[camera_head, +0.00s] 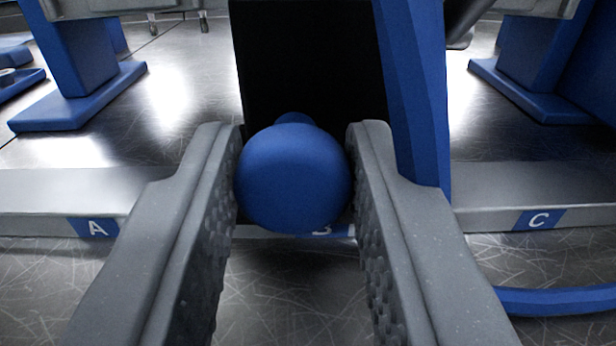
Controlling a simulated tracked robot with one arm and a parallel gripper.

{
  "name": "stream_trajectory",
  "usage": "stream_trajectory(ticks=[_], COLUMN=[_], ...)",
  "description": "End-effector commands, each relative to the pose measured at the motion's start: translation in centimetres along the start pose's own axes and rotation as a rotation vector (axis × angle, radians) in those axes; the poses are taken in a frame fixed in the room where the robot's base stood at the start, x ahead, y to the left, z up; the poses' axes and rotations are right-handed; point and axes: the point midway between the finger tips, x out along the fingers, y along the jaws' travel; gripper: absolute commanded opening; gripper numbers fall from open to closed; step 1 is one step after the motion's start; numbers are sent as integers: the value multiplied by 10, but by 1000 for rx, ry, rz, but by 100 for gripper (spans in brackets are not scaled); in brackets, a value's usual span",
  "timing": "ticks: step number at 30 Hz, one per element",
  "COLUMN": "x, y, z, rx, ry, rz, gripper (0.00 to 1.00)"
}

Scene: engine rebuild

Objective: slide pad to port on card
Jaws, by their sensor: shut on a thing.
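My gripper (292,135) has its two grey, ribbed fingers on either side of a blue round knob (293,180) and is shut on it. The knob sits in the middle of the view. A smaller blue part shows just behind its top. Behind the knob stands a dark, black upright panel (310,60) with a blue curved post (415,90) along its right side. I cannot make out a pad, port or card for certain.
A low grey rail (490,211) crosses behind the fingers, with blue labels A (95,228) at left and C (540,219) at right; a middle label is mostly hidden by the knob. Blue stands (85,70) rise at both sides. A blue curved bar (560,301) lies lower right.

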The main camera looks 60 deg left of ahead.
Motion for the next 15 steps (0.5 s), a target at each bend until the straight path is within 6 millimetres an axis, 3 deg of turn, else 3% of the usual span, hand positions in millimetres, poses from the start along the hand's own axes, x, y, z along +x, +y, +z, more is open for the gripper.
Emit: stream_trajectory(ticks=[3,4,6,15], x=[1,0,-1,-5], y=[0,0,1,4], z=[-1,-1,-1,0], rx=[-3,-3,-2,-1], ry=[1,1,1,0], rz=[-2,-1,1,7], gripper=[0,29,47,47])
